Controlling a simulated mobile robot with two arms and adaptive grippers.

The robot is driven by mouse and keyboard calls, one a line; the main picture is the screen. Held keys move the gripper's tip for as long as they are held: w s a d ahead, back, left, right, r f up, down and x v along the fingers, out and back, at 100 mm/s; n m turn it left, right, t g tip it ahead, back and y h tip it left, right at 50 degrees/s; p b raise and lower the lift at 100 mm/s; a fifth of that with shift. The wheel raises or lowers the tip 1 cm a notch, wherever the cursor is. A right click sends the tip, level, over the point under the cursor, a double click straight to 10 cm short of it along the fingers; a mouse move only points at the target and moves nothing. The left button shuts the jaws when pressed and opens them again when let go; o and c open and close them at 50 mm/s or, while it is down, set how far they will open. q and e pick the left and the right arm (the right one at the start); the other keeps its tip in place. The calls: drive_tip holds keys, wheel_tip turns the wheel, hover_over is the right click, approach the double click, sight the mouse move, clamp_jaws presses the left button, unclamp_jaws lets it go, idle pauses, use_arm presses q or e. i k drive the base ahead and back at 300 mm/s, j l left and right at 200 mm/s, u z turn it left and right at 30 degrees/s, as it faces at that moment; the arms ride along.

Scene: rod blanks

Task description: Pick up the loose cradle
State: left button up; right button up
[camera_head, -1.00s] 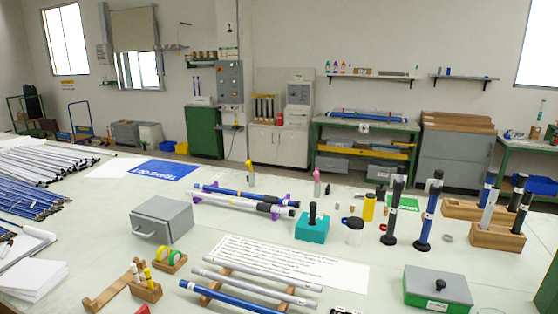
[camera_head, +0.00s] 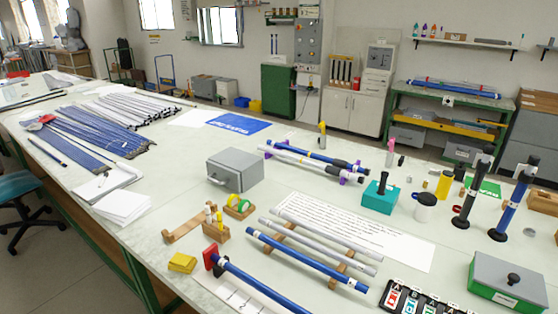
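I cannot tell for sure which piece is the loose cradle. A light wooden bracket-like piece (camera_head: 187,227) lies by itself on the table, left of the small wooden holders, with no rod on it. Two wooden supports (camera_head: 341,270) carry grey rods and a blue rod (camera_head: 305,260) at the front. Purple supports (camera_head: 345,181) carry blue and white rods (camera_head: 312,162) farther back. A red block (camera_head: 211,259) stands at the left end of another blue rod (camera_head: 262,287) at the front edge. Neither of my grippers is in view.
A grey box (camera_head: 235,171), a teal block (camera_head: 379,197), a yellow block (camera_head: 182,263) and a green-and-grey box (camera_head: 508,281) stand on the table (camera_head: 150,245). Many rods (camera_head: 85,140) lie at the left. A blue chair (camera_head: 12,190) stands beside the table.

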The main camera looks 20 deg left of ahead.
sight(172, 237)
drive_tip(key=i+j, duration=0.1)
drive_tip(key=j, duration=0.4)
drive_tip(key=i+j+z, duration=0.15)
drive_tip(key=j, duration=0.8)
drive_tip(key=i+z, duration=0.05)
